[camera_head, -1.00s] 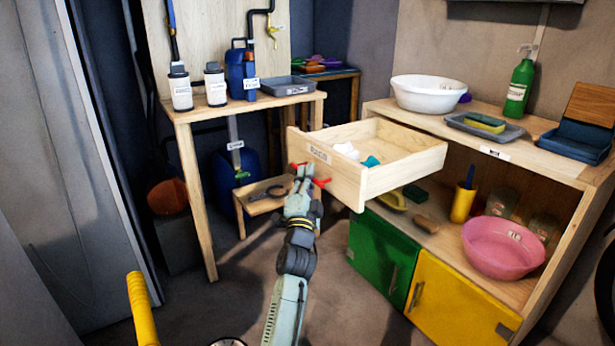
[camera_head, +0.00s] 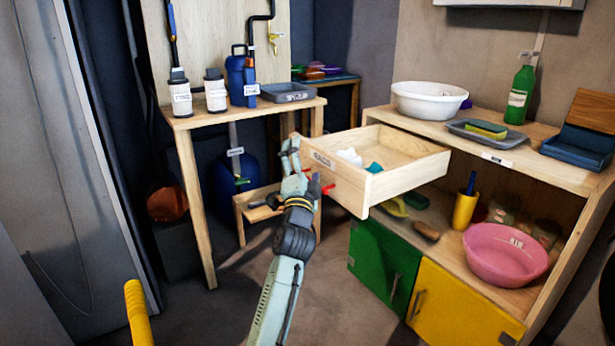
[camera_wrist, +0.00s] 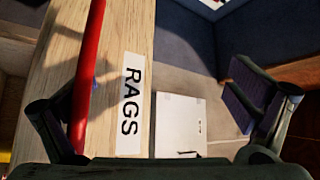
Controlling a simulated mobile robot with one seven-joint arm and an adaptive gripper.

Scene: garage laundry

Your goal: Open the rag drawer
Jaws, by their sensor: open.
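The rag drawer (camera_head: 340,184) is a pale wooden drawer, pulled well out from the cabinet. White and teal cloths (camera_head: 350,157) lie inside it. Its front has a label reading RAGS (camera_wrist: 130,103) and a red bar handle (camera_wrist: 88,70). My gripper (camera_head: 291,152) is at the left end of the drawer front, open. In the wrist view the jaws (camera_wrist: 160,105) are wide apart, with the handle beside the left finger and the label between the fingers. The handle is not clamped. Part of it is hidden by my gripper in the head view.
The cabinet (camera_head: 480,147) holds a white basin (camera_head: 428,100) on top and a pink basin (camera_head: 505,254) on its shelf. Green (camera_head: 378,262) and yellow (camera_head: 455,305) doors are below. A workbench (camera_head: 250,108) with bottles stands at left. A low stool (camera_head: 250,212) is behind my gripper.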

